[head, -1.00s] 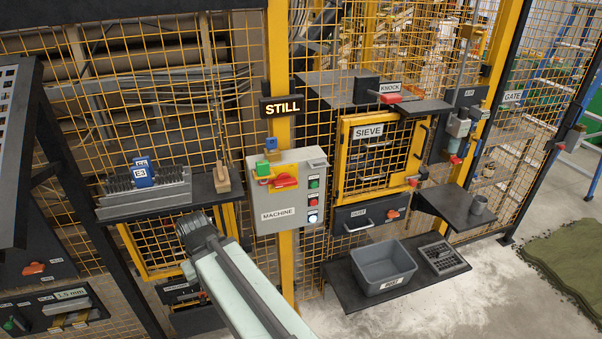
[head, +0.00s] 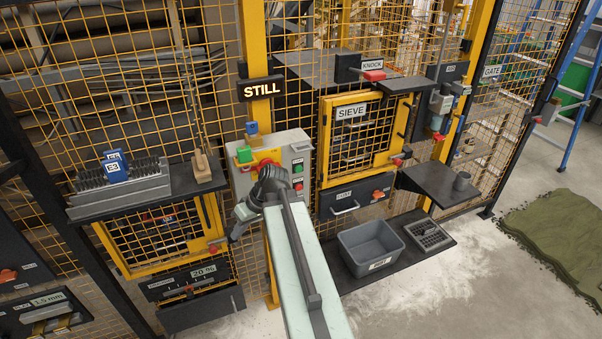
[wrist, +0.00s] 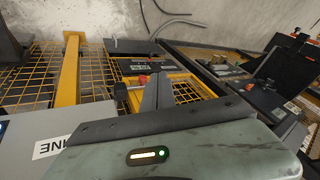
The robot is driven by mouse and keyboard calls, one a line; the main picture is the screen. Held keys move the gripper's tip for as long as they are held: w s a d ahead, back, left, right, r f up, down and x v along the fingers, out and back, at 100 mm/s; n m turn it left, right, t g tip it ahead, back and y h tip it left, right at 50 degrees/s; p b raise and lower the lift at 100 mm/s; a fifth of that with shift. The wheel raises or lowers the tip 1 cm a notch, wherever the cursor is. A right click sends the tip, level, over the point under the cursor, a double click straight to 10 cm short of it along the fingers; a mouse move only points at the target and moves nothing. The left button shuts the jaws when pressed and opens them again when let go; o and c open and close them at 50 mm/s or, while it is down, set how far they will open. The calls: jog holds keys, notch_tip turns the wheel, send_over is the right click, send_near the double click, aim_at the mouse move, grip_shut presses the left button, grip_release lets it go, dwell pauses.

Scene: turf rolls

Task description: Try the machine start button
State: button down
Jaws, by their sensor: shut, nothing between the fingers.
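The grey machine box (head: 302,150) hangs on a yellow post. A green button (head: 298,169) and a red button (head: 299,186) show on its right side. My arm hides its lower part, including any lower button and the label. In the wrist view the box (wrist: 22,140) is at the left, with part of its MACHINE label. My gripper (head: 235,236) is shut and empty, pointing down at the box's lower left in the head view. It also shows in the wrist view (wrist: 156,82); I cannot tell whether it touches anything. A lit sign (head: 262,89) reads STILL.
A shelf (head: 125,202) with a comb-like rack stands left of the box. Green and blue locks sit by a red switch on the box. Right are the sieve door (head: 352,140), a grey tub (head: 370,252) and a side shelf (head: 440,185). Mesh fencing stands behind.

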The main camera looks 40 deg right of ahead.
aim_at(299, 169)
jog(key=s+d+r+t, duration=0.2)
jog(key=s+d, duration=0.1)
jog(key=d, duration=0.5)
jog(key=s+d+r+t+h+b, duration=0.1)
jog(key=s+d+r+t, duration=0.2)
jog(key=d, duration=0.6)
jog(key=s+d+r+t, duration=0.2)
jog(key=s+d+t, duration=0.1)
jog(key=d, duration=0.5)
jog(key=shift+s+d+r, duration=0.15)
jog(key=shift+s+r, duration=0.05)
jog(key=shift+s, duration=0.2)
jog(key=shift+w, duration=0.15)
jog(key=w+d, duration=0.3)
jog(key=w, duration=0.5)
jog(key=shift+w+d, duration=0.1)
jog(key=shift+d, duration=0.1)
jog(key=shift+w+d, duration=0.1)
jog(key=shift+w, duration=0.25)
